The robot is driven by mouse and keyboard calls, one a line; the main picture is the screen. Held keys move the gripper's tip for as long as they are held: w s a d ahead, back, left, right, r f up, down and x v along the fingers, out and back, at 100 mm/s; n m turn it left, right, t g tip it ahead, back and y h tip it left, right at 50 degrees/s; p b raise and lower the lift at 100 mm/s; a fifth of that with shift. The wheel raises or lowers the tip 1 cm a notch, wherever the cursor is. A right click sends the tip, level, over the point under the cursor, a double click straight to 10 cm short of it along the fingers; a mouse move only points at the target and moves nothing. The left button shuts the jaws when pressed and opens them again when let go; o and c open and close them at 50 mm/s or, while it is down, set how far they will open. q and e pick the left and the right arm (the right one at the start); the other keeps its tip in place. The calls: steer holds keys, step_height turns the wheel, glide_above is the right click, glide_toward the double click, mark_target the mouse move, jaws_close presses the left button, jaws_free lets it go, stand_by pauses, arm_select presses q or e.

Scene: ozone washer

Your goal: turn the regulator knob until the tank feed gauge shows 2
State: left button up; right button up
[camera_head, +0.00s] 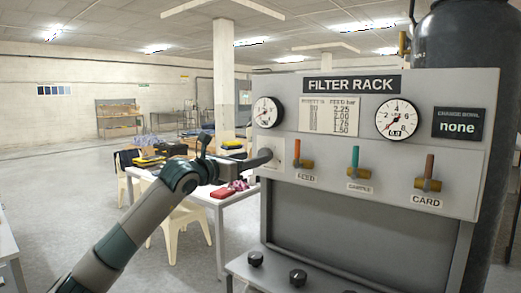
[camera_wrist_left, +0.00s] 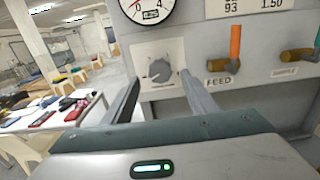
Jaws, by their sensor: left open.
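The grey regulator knob (camera_wrist_left: 160,70) sits on a pale square plate at the panel's left end, under the left gauge. My left gripper (camera_head: 262,158) is at this plate and hides most of the knob in the head view. In the left wrist view the gripper (camera_wrist_left: 160,82) is open, with one finger to each side of the knob and gaps between. I cannot tell whether the tips reach the panel. Two round gauges, the left one (camera_head: 267,111) and the right one (camera_head: 396,119), are on the panel; their names are too small to read. My right gripper is not in view.
FEED (camera_head: 299,155), SAMPLE (camera_head: 354,163) and CARD (camera_head: 429,174) levers stand out from the panel right of the knob. Small black knobs (camera_head: 298,276) are on the ledge below. A cluttered table (camera_head: 205,196) and chairs stand behind my left arm.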

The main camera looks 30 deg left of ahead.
arm_select(q)
steer(key=w+p, duration=0.2)
steer(key=w, duration=0.3)
steer(key=shift+w+d, duration=0.2)
steer(key=c, duration=1.1)
